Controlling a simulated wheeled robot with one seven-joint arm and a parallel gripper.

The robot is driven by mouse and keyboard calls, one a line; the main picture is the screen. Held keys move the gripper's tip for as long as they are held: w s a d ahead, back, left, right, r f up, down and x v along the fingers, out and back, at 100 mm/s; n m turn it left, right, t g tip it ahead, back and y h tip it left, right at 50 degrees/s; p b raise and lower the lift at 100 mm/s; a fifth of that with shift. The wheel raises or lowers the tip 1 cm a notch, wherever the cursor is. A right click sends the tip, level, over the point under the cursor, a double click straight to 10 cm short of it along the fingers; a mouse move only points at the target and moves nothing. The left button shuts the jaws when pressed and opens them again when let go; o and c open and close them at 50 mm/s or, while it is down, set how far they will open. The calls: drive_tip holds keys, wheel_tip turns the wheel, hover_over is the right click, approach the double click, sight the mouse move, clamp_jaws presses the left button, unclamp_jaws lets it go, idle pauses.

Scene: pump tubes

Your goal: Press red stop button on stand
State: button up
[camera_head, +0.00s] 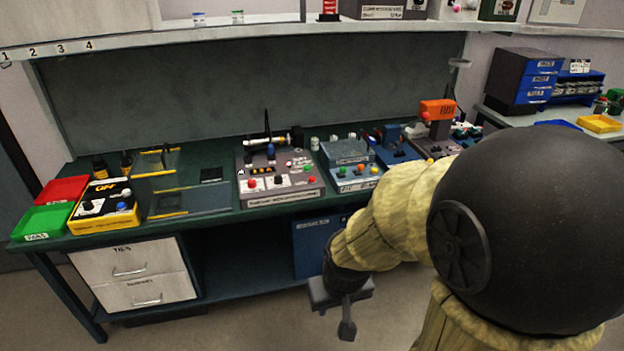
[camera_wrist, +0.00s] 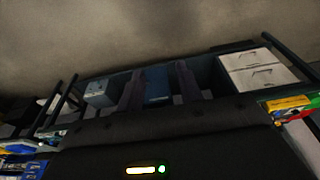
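Several red buttons show in the head view, and I cannot tell which is the stop button. One red button (camera_head: 310,180) is at the front right of the grey control box (camera_head: 280,177) on the bench. Another red button (camera_head: 361,168) is on a small grey-blue box (camera_head: 356,180) to its right. An orange device (camera_head: 437,110) on a stand is farther right, with a small red spot on its front. My gripper (camera_head: 346,312) hangs low in front of the bench, away from all of these. In the wrist view its two fingers (camera_wrist: 160,78) are apart with nothing between them.
The green bench top (camera_head: 220,222) holds a yellow box (camera_head: 103,206), red and green trays and clear plates. White drawers (camera_head: 133,275) and a blue cabinet (camera_head: 318,245) are below it. A shelf crosses above. The floor before the bench is clear.

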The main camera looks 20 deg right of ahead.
clamp_jaws()
idle(1.5)
